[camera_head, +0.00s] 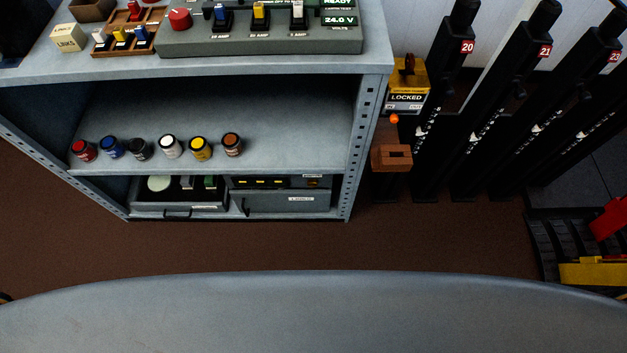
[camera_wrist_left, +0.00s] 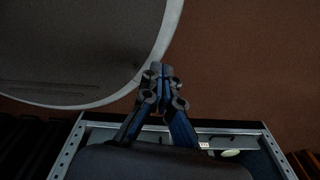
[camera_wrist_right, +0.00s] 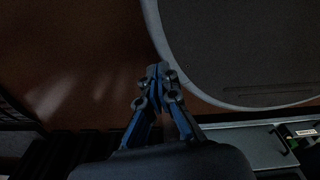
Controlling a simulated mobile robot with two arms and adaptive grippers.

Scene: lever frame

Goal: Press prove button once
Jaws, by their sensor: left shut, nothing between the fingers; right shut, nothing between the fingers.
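A grey-green test panel (camera_head: 345,43) stands on the shelf top at the upper left of the head view. It has a red knob (camera_head: 180,19), several small switches in blue, yellow and white, and a display reading READY and 24.0 V. Its top is cut off by the frame edge. No button labelled "prove" can be read. My left gripper (camera_wrist_left: 161,74) is shut and empty in the left wrist view. My right gripper (camera_wrist_right: 158,74) is shut and empty in the right wrist view. Neither gripper shows in the head view, and both are away from the panel.
A yellow box (camera_head: 407,75) marked LOCKED, with an orange ball below it, stands beside black levers (camera_head: 530,75) numbered 20 and 21. Several small jars (camera_head: 168,146) line the middle shelf (camera_head: 290,125). An open drawer (camera_head: 178,208) sits below. Brown floor (camera_head: 430,245) is clear.

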